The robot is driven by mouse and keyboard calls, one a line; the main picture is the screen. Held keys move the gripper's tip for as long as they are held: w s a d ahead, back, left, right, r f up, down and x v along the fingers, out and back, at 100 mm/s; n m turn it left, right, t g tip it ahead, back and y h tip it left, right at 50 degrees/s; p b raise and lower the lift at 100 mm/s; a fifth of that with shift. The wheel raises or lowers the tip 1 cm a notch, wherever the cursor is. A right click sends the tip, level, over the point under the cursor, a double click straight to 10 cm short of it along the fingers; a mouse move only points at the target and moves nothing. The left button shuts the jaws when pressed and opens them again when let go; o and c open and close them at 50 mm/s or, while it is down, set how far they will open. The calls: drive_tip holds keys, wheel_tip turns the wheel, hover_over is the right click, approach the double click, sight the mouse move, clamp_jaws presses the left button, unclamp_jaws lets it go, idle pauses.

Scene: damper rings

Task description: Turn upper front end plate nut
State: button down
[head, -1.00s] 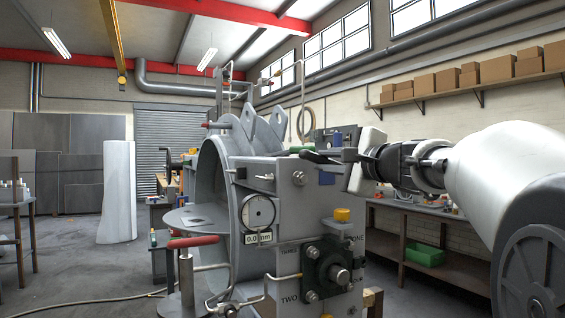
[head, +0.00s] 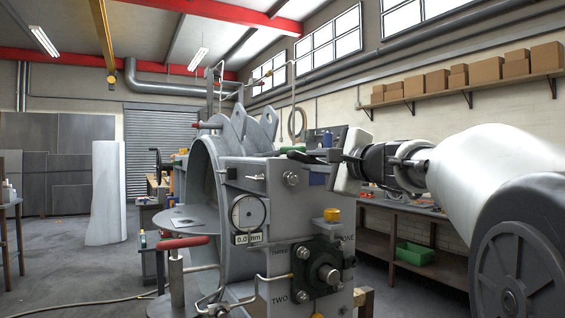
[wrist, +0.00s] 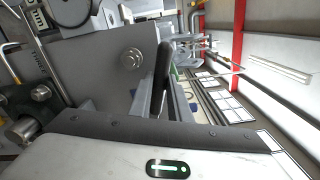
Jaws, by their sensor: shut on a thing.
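A dark square end plate (head: 317,268) sits low on the grey machine's front, with a round shaft in its middle. Its upper nut (head: 302,253) shows at the plate's upper left and also in the wrist view (wrist: 40,93). My gripper (head: 328,155) is above and to the right of that nut, apart from it, near the machine's top edge. It is shut on a dark bar (head: 303,156) that points left; the bar also shows in the wrist view (wrist: 161,80). The jaw contact is hidden. Another round bolt (head: 291,179) sits on the upper front face.
The grey machine (head: 262,205) bears a dial gauge (head: 248,213), a yellow cap (head: 332,214) and a red-handled lever (head: 183,242) at the left. A bench (head: 360,225) with a green bin (head: 415,253) stands behind at right. Open floor lies left.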

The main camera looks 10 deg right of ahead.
drive_tip(key=shift+w+a, duration=0.2)
drive_tip(key=shift+w, duration=0.2)
idle(0.7)
drive_tip(key=shift+w+a, duration=0.1)
drive_tip(key=shift+w, duration=0.3)
drive_tip(key=c, duration=1.6)
unclamp_jaws()
drive_tip(key=shift+o, duration=0.2)
drive_tip(key=shift+c, duration=0.4)
drive_tip(key=c, duration=0.3)
drive_tip(key=shift+c, duration=0.2)
